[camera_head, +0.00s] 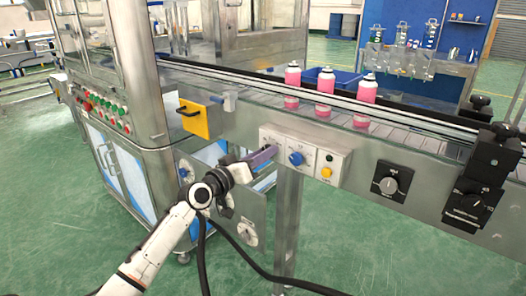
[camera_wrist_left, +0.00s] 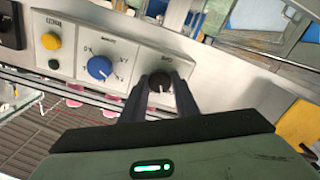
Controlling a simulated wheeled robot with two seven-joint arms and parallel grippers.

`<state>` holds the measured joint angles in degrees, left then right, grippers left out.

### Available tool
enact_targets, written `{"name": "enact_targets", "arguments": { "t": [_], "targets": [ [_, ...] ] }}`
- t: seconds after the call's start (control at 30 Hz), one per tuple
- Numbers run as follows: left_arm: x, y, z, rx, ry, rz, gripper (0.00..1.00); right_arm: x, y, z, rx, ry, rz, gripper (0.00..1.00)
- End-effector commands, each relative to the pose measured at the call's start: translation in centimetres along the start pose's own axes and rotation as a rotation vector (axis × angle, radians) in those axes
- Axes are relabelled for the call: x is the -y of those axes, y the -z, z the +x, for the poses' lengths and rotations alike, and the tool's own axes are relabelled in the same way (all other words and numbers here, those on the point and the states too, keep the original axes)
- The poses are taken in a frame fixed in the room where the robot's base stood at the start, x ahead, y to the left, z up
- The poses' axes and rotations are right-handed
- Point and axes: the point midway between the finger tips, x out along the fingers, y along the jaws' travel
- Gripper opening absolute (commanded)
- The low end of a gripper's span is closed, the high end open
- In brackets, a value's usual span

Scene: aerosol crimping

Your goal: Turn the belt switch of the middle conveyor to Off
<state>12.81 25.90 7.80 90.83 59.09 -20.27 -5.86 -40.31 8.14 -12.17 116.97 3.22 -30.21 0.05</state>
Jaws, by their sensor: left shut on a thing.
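The conveyor (camera_head: 400,150) carries a light grey control panel (camera_head: 312,148) on its front side. In the left wrist view, which shows the panel upside down, a black rotary switch (camera_wrist_left: 160,81) with a white pointer mark sits at the panel's end. Its label is too blurred to read. My left gripper (camera_head: 268,154) reaches the panel's left end. Its two fingers (camera_wrist_left: 159,100) stand on either side of the black switch and are shut on it. In the head view the gripper hides this switch. My right gripper is not in view.
Beside the switch are a blue knob (camera_head: 296,158) and a yellow button (camera_head: 327,172). Another black knob (camera_head: 389,184) is farther right. Pink cans (camera_head: 325,85) stand on the conveyor. A yellow plate (camera_head: 194,119) with a black handle juts out at upper left.

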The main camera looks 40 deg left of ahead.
Motion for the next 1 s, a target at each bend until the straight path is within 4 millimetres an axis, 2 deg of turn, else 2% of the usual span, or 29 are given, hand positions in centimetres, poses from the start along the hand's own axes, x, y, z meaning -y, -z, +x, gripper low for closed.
{"name": "enact_targets", "arguments": {
  "t": [0.2, 0.5, 1.0],
  "targets": [
    [-0.1, 0.1, 0.0, 0.001, 0.001, -0.178, 0.05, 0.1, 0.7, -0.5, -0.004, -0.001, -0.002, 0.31],
    [-0.1, 0.1, 0.0, 0.0, 0.0, -0.345, 0.05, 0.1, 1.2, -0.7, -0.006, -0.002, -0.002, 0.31],
    [0.0, 0.0, 0.0, 0.0, 0.0, -0.415, 0.05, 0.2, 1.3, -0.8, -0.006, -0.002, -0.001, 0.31]
  ]
}}
